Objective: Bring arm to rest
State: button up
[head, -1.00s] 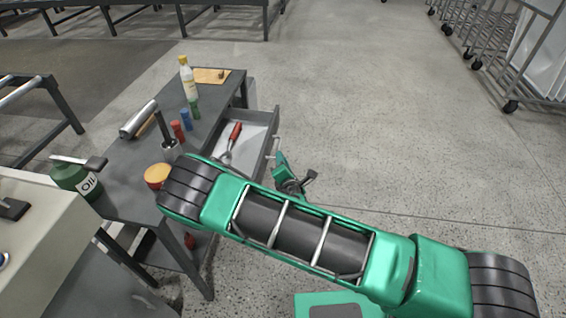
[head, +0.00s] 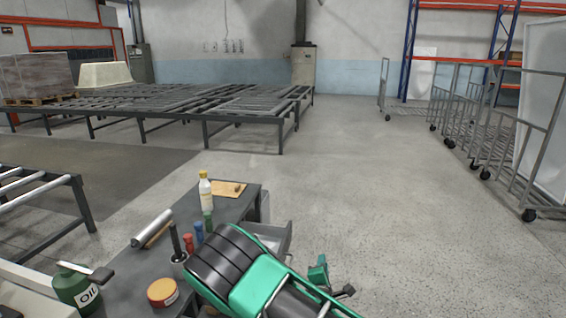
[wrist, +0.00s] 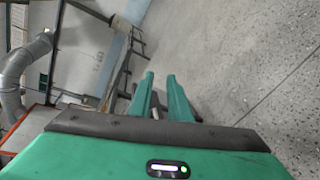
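My green gripper (wrist: 160,98) shows in the wrist view with its two fingers apart and nothing between them. In the head view, part of my gripper (head: 330,280) shows beyond my green and black arm, just right of the workbench. My arm crosses the lower middle of the head view and hides part of the bench's right side. The wrist view is tilted and shows floor and wall beyond the fingers.
The dark workbench (head: 130,276) holds a bottle (head: 205,190), a green oil can (head: 78,288), an orange-topped tin (head: 163,292) and small coloured cylinders. Its drawer (head: 277,236) is open beside my arm. Roller tables (head: 205,105) stand behind; wheeled racks (head: 490,125) stand right. The middle floor is clear.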

jog(key=s+d+r+m+g+h, duration=0.25)
jog(key=d+r+m, duration=0.2)
jog(key=d, duration=0.55)
jog(key=s+d+r+m+g+h, duration=0.1)
jog(key=d+r+m+g+h, duration=0.25)
jog(key=d+m, duration=0.4)
jog(key=s+d+r+m+g, duration=0.3)
jog(key=s+d+m+g, duration=0.25)
jog(key=s+d, duration=0.6)
jog(key=s+d+r+m+g+y, duration=0.2)
jog(key=s+r+m, duration=0.1)
jog(key=s, duration=0.3)
jog(key=s+d+r+m+g+y, duration=0.2)
jog(key=s+r+m+y, duration=0.1)
jog(key=s, duration=0.4)
jog(key=s+a+r+m+y, duration=0.1)
jog(key=s+a+r+y, duration=0.1)
jog(key=s, duration=0.5)
jog(key=s+a+r+m+y, duration=0.2)
jog(key=s+a+r, duration=0.2)
jog(key=s, duration=0.4)
jog(key=shift+r, duration=0.3)
jog(key=shift+s+d, duration=0.1)
jog(key=shift+w+f, duration=0.25)
jog(key=shift+w, duration=0.35)
